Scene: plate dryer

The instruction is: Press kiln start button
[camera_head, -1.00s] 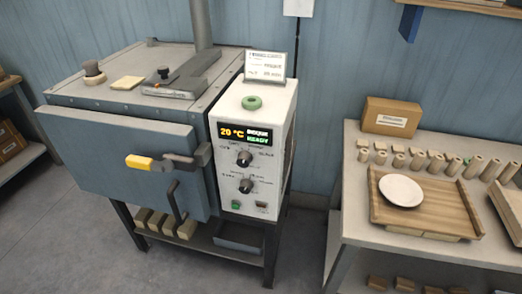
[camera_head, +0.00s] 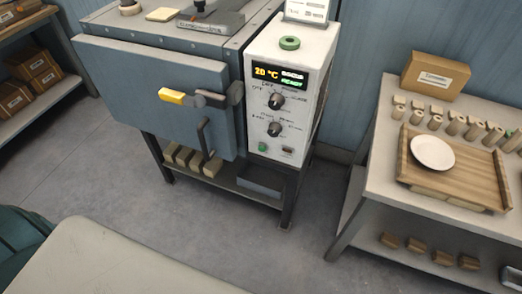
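The kiln (camera_head: 150,90) stands at the upper left of the head view, a blue-grey box with its door against the front. Its door handle (camera_head: 190,97) has a yellow grip. The white control panel (camera_head: 306,53) is on the kiln's right side. Its display (camera_head: 278,75) reads 20 °C, with green text below that is READY in the earlier frame. Two dark knobs (camera_head: 276,101) sit below it. A small green button (camera_head: 262,147) is at the panel's lower left, with a dark switch (camera_head: 288,150) to its right. Neither gripper is in view.
A side table (camera_head: 372,170) at right bears a wooden tray (camera_head: 410,168) with a white plate (camera_head: 432,153), a cardboard box (camera_head: 435,75) and several small cylinders. A shelf (camera_head: 50,100) with boxes stands at left. Grey floor (camera_head: 230,235) lies open before the kiln.

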